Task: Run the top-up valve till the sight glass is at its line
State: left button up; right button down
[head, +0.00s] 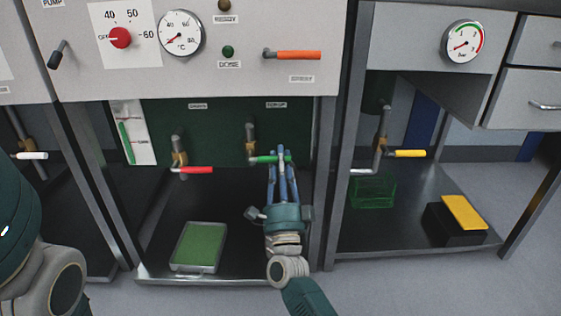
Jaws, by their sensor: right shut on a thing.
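The top-up valve is the brass tap with a green lever (262,160) on the dark green back panel, under the right-hand small label. My right gripper (282,162) is shut on that lever, reaching it from the front. The lever points to the right, roughly level. The sight glass (125,137) is a slanted tube on a white plate at the left of the panel, with green in it. Its marks are too small to read, so I cannot tell the level against the line. My left arm shows at the left edge; its gripper is out of view.
A red-levered tap (194,169) is close on the left. A green-topped tray (200,246) lies on the lower shelf. An orange lever (292,55) is above. On the right are a yellow-levered tap (408,153), a green clear bin (373,191) and a black box with a yellow top (463,212).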

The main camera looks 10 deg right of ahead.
jog(key=shift+f, duration=0.1)
dwell(0.3)
jog(key=c, duration=1.5)
grip_release()
jog(key=shift+c, duration=0.2)
jog(key=v, duration=0.7)
jog(key=shift+s, duration=0.2)
jog(key=shift+f, duration=0.15)
